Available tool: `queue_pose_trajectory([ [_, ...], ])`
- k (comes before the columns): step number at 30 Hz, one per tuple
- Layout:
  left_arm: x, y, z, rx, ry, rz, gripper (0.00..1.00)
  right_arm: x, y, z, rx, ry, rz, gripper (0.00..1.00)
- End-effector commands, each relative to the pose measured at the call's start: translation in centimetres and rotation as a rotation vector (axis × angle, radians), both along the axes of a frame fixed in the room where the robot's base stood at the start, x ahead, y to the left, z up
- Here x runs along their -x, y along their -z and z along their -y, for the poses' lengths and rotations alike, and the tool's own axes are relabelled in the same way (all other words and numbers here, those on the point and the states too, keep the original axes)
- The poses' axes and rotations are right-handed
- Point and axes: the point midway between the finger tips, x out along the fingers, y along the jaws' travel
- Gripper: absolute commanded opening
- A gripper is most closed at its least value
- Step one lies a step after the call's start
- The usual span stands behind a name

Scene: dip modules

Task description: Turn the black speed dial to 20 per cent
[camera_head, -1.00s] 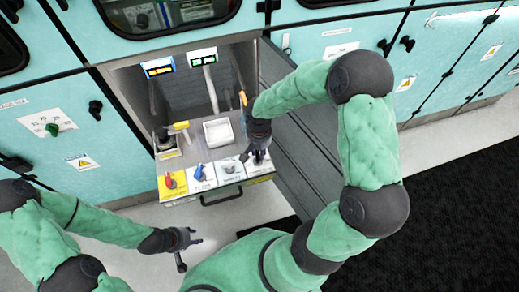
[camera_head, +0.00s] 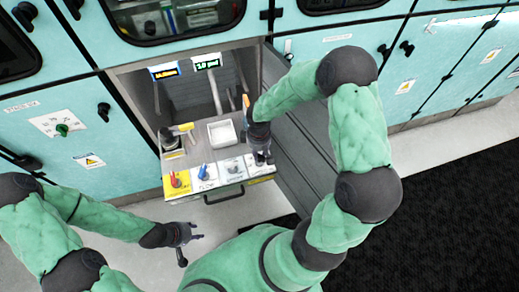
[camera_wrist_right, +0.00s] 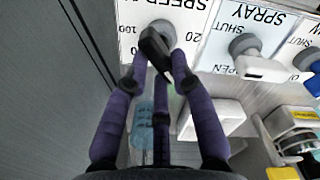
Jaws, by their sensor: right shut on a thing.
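The black speed dial (camera_wrist_right: 152,43) sits on a white plate (camera_wrist_right: 129,12) marked SPEED at the top of the right wrist view, with 20 and 100 printed upside down beside it. My right gripper (camera_wrist_right: 158,58) is shut on it, with purple fingers on both sides of its black handle. The handle points down in that view, slightly right, toward the side of the 20. In the head view my right gripper (camera_head: 262,158) covers the dial at the right end of the panel row. My left gripper (camera_head: 192,246) is open and empty over the floor at lower left.
Beside the speed plate is the SPRAY knob (camera_wrist_right: 262,67), with a white handle. The yellow panel (camera_head: 176,185) with a red knob is at the row's left end. A white tray (camera_head: 221,134) lies behind the row.

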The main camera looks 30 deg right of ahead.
Motion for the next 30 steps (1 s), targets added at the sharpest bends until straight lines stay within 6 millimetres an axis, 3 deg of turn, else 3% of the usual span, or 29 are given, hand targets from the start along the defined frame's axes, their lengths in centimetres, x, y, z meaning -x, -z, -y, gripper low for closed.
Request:
queue_pose_trajectory([
  [18, 0.0, -3.4, 0.0, 0.0, 0.0, 0.0, 0.4, 0.1, -0.1, -0.5, -0.002, -0.577, -0.002, 0.0],
  [30, 0.0, -4.8, 0.0, 0.0, 0.0, 0.0, 0.4, 0.2, 0.0, -0.6, -0.001, -0.828, -0.002, 0.0],
])
